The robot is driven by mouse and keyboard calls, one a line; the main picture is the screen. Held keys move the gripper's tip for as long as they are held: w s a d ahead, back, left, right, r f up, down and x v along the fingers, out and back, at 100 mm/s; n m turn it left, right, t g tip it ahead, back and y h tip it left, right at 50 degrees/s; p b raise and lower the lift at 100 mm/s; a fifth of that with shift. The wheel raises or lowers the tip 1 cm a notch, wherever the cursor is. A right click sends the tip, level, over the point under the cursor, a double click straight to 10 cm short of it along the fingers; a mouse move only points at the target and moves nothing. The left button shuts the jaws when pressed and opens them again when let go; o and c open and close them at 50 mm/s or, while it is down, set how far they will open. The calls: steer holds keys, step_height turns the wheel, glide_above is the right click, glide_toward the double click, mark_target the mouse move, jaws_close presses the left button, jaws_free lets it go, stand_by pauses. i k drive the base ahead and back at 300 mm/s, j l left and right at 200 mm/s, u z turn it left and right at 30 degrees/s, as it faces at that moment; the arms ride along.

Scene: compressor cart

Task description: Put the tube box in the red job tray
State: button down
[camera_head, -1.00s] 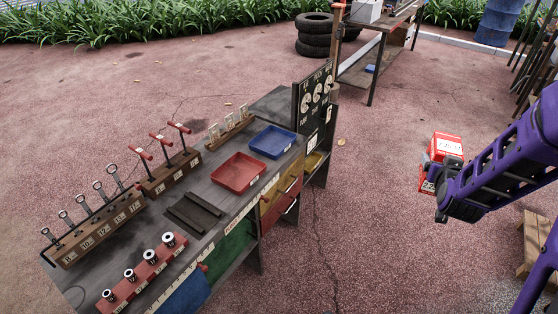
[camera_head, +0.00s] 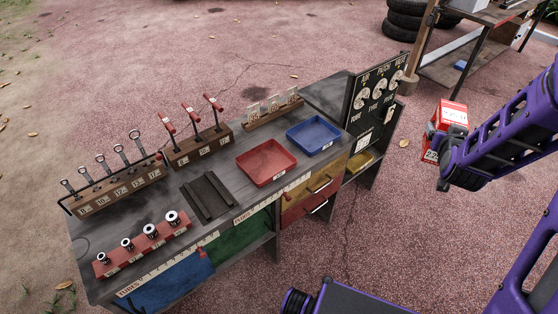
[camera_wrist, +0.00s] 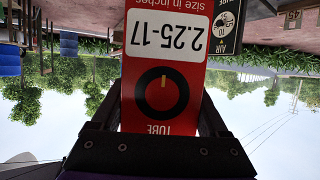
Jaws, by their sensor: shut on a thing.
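The tube box (camera_head: 450,117) is red with a white label, and my gripper (camera_head: 441,150) holds it in the air to the right of the bench. In the wrist view the box (camera_wrist: 165,72) appears upside down, with "2.25-17" and "TUBE" printed on it, between the two fingers of my gripper (camera_wrist: 165,118). The red job tray (camera_head: 246,159) lies on the bench top, left of the box and apart from it. It looks empty.
A blue tray (camera_head: 337,133) sits beside the red one.

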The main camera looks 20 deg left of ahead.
mark_target(266, 164)
steer(key=i+l+u, duration=0.15)
steer(key=i+u, duration=0.2)
steer(key=i+l+u, duration=0.2)
steer(key=u, duration=0.15)
steer(key=i+l+u, duration=0.3)
